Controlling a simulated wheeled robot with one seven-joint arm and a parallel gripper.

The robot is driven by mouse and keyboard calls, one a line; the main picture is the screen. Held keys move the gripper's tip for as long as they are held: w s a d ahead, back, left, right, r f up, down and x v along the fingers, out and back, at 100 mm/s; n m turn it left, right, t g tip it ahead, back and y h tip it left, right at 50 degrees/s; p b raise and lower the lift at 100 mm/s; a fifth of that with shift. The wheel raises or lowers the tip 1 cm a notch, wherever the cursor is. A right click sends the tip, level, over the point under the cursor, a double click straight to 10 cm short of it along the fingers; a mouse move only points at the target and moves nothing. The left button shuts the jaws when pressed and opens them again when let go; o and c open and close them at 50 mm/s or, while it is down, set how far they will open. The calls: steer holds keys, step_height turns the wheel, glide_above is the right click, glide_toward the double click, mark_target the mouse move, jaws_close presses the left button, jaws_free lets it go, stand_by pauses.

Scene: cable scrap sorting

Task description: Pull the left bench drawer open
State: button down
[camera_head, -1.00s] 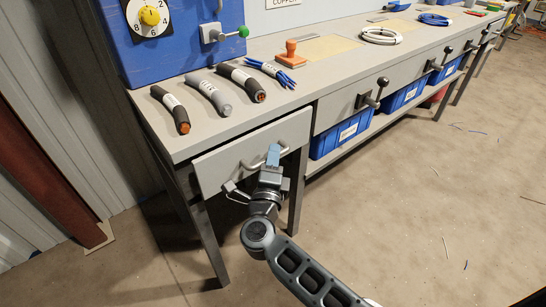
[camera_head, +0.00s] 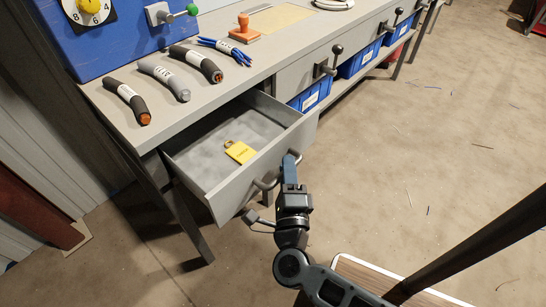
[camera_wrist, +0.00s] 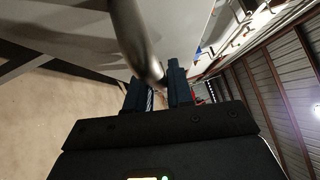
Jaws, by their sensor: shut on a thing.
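The left bench drawer (camera_head: 212,152) is pulled well out from the grey bench, and its inside shows. A yellow tag or padlock-shaped thing (camera_head: 240,151) lies on the drawer floor. The drawer's bar handle (camera_head: 265,184) is on its front panel. My gripper (camera_head: 290,160) is shut on this handle at its right part. In the wrist view the grey handle bar (camera_wrist: 133,35) runs down to between the two dark fingers (camera_wrist: 158,88). The exact contact is partly hidden by the fingers.
Cable pieces (camera_head: 165,80) lie on the bench top (camera_head: 215,95) above the drawer. A blue panel with a dial (camera_head: 115,40) stands at the back. Blue bins (camera_head: 316,96) sit under the bench to the right. The floor (camera_head: 400,150) right of the drawer is mostly open.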

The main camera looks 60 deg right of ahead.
steer(key=shift+s+a+f, duration=0.1)
steer(key=shift+s+a, duration=0.1)
steer(key=shift+s, duration=0.4)
steer(key=c, duration=1.4)
jaws_free()
steer(key=v, duration=0.7)
steer(key=shift+s+a, duration=0.2)
steer(key=shift+a, duration=0.2)
